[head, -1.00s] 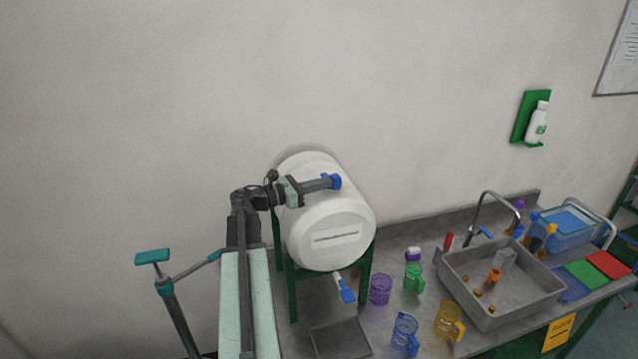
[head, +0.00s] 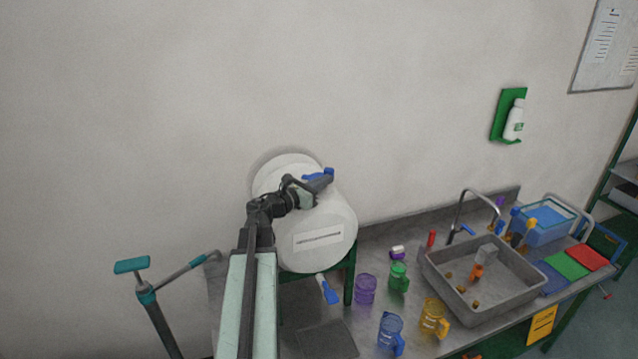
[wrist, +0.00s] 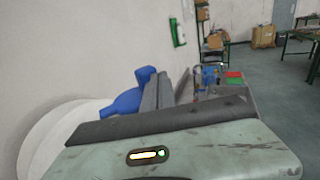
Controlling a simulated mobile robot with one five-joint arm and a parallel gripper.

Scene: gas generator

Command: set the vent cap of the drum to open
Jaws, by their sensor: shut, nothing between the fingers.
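The white drum (head: 325,232) lies on its side on a green stand, with a label on its front face. Its blue vent cap (head: 312,177) is on the drum's upper side, partly hidden by my gripper (head: 323,183) in the head view. In the wrist view the blue cap (wrist: 127,102) shows a raised lobe and lies just left of my gripper's dark fingers (wrist: 168,92). The fingers are shut with nothing between them, beside the cap; I cannot tell whether they touch it. A blue tap (head: 327,291) hangs at the drum's lower front.
A grey bench carries coloured jugs (head: 390,332) and a sink (head: 485,310) right of the drum. A teal-handled pump (head: 146,296) stands at left. A plain wall (head: 160,120) is close behind the drum.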

